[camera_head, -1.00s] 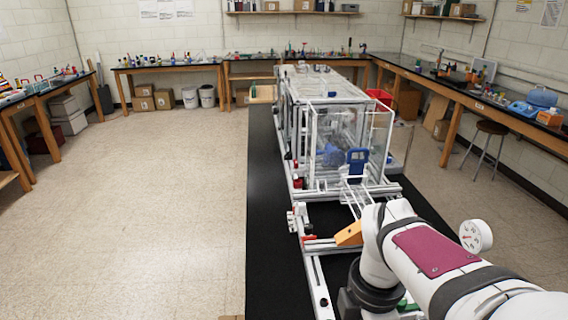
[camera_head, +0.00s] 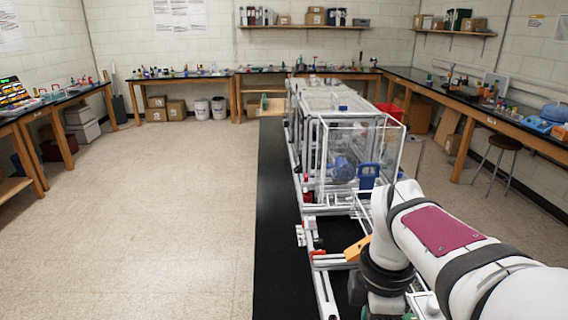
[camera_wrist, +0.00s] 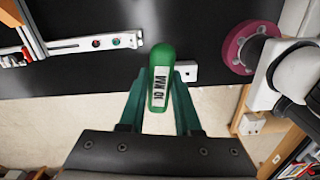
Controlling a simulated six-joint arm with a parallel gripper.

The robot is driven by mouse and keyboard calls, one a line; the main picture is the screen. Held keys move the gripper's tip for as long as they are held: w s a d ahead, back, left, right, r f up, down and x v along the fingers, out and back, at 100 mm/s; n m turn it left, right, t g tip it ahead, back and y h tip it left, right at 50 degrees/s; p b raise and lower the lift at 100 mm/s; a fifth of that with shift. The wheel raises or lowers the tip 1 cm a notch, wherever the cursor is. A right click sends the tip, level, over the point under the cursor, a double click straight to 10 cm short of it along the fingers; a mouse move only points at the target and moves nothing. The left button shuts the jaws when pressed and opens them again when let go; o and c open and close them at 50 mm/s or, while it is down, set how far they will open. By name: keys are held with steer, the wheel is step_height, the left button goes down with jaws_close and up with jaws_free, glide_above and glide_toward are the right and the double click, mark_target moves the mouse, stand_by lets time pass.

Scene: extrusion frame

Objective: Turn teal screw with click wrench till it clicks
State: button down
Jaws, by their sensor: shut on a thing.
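The click wrench (camera_wrist: 161,56) shows in the wrist view as a green rounded handle with a white label that reads 10 N·m. My gripper (camera_wrist: 161,76) is shut on this handle, one dark teal finger on each side. The wrench points along my view, so its far end is hidden. A white slotted bar (camera_wrist: 80,44) with small red and other coloured spots lies at upper left, apart from the wrench. I cannot tell whether one spot is the teal screw.
The black bench top (camera_head: 272,220) is bare along its left side. An extrusion frame with clear panels (camera_head: 345,145) stands on it, with a blue part (camera_head: 368,175) and an orange block (camera_head: 356,249) near my arm. In the wrist view a magenta ring (camera_wrist: 240,47) is close at right.

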steer(key=w+f+m, duration=0.6)
steer(key=w+m, duration=0.2)
steer(key=w, duration=0.4)
steer(key=shift+w+d+m, duration=0.25)
steer(key=shift+d+m, duration=0.05)
steer(key=shift+m, duration=0.1)
steer(key=shift+f, duration=2.85)
steer(key=shift+f, duration=0.6)
steer(key=shift+m, duration=0.8)
